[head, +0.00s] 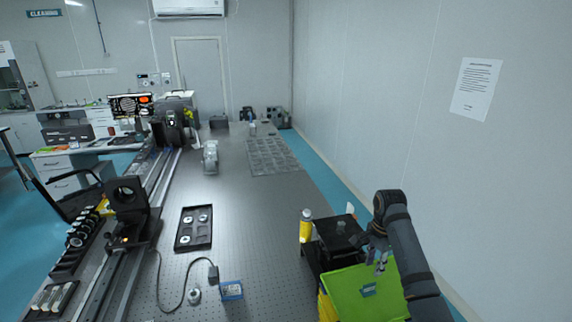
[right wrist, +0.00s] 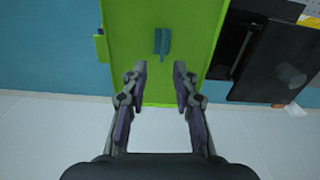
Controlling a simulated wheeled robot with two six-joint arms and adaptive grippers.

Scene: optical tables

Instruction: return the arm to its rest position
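My right arm comes in at the lower right of the head view. Its gripper (head: 377,260) is over the green panel (head: 352,300) with a small teal label (head: 368,289). In the right wrist view the two fingers of the gripper (right wrist: 160,82) stand apart with nothing between them. The green panel (right wrist: 125,40) and its teal piece (right wrist: 162,42) lie beyond the fingertips. Whether the fingers touch the panel I cannot tell. My left gripper is not in view.
A black box (head: 340,232) and a yellow bottle (head: 306,227) stand close to the right gripper. The optical table (head: 255,215) is mostly clear in the middle, with a black tray (head: 194,243) on it. The wall (head: 450,160) is close on the right.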

